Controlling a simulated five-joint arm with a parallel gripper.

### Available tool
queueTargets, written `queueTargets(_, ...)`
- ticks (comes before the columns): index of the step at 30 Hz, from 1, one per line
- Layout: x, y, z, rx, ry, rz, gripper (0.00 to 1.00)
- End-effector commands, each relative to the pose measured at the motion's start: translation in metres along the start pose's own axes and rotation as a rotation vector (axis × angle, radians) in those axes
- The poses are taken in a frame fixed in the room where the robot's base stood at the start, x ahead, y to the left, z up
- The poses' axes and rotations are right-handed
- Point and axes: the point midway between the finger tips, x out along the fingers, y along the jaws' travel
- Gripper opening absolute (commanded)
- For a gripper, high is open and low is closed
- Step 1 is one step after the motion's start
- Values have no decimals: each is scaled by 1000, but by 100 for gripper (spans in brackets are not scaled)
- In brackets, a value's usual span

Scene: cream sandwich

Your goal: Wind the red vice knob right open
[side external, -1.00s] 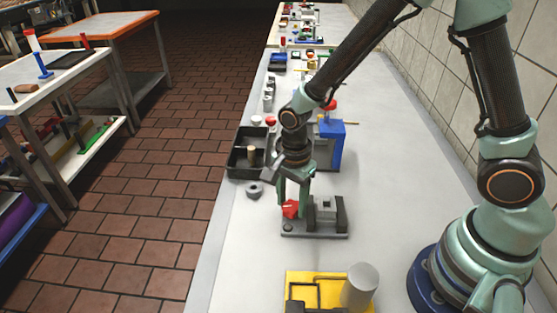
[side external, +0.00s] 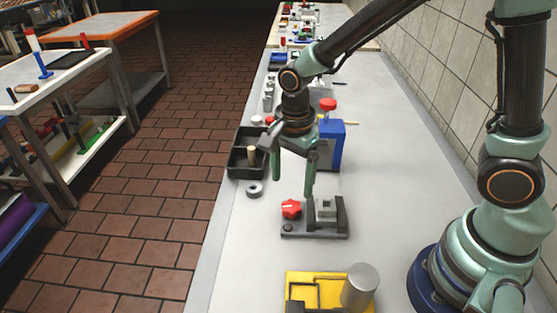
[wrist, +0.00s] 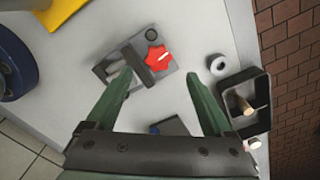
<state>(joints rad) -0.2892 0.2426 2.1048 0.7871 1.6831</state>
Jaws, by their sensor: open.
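The red vice knob (side external: 291,208) is star-shaped with a white mark, at the left end of the small grey vice (side external: 315,232). The knob also shows in the wrist view (wrist: 158,58), just beyond and between my fingertips. The vice has dark upright jaws and a grey block (side external: 326,207) at them; I cannot tell whether the block is clamped. My gripper (side external: 293,188) is open and empty, above and behind the knob, apart from it. In the wrist view my two green fingers (wrist: 160,88) are spread wide.
A grey ring (side external: 254,189) lies left of the vice, by a black tray (side external: 238,172) holding a wooden peg. A blue block-like device (side external: 333,145) with a red top stands behind. A yellow fixture (side external: 300,279) with a grey cylinder (side external: 361,287) is in front. Bench right of the vice is clear.

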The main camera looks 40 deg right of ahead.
Motion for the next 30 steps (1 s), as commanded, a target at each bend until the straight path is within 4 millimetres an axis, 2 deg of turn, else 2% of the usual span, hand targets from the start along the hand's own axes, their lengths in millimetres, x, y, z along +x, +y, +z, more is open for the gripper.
queueTargets(6, -14, 0, 0, 0, 0, -2, 86)
queueTargets(17, -16, -1, 0, 15, 0, -3, 86)
queueTargets(20, -23, -1, -1, 107, -1, -4, 86)
queueTargets(27, -48, 2, -4, 450, 1, 2, 86)
queueTargets(30, -52, 4, -4, 523, 2, 5, 86)
